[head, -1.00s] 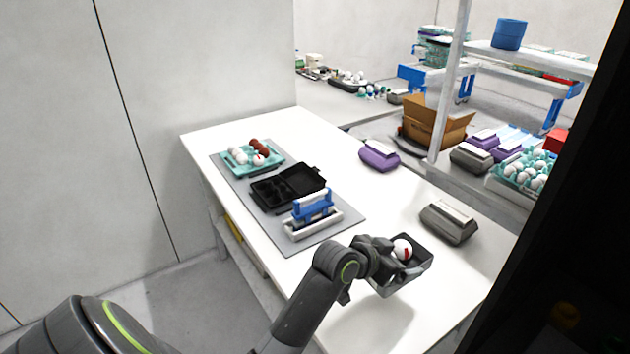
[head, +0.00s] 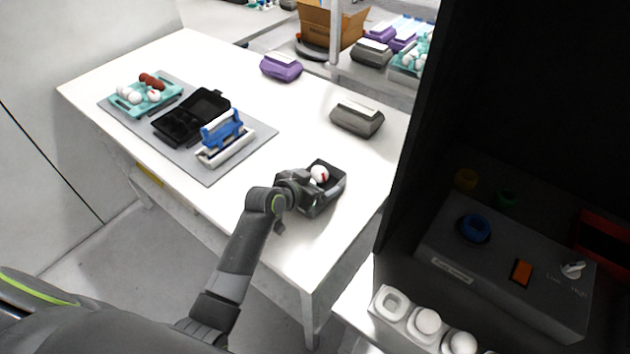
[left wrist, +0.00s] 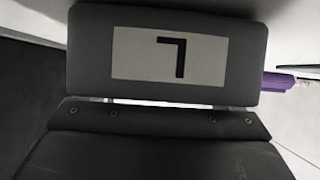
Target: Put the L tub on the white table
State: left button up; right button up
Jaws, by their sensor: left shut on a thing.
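The L tub (head: 335,193) is a small dark open tub with one white egg with a red mark (head: 319,174) in it. In the left wrist view its white label (left wrist: 200,68) shows a black L upside down. My left gripper (head: 307,190) is shut on the tub from its left side. The tub appears over the near right part of the white table (head: 255,205); I cannot tell whether it touches the top. My right gripper is not in view.
A grey mat (head: 205,172) on the table bears a teal egg tray (head: 128,108), a black open carton (head: 190,125) and a blue-handled tool (head: 222,130). A grey carton (head: 357,117) and a purple carton (head: 281,67) stand behind. A dark cabinet with a control box (head: 500,265) stands at right.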

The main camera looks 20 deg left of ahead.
pick_arm(q)
jog(key=shift+f, duration=0.15)
jog(key=o, duration=0.7)
jog(key=shift+c, duration=0.2)
jog(key=shift+o, duration=0.7)
jog(key=shift+s+a+r, duration=0.2)
jog(key=shift+s+r, duration=0.15)
jog(key=shift+s, duration=0.2)
jog(key=v, duration=1)
jog(key=shift+s+r+b, duration=0.15)
jog(key=shift+s+b, duration=0.2)
jog(key=shift+a, duration=0.1)
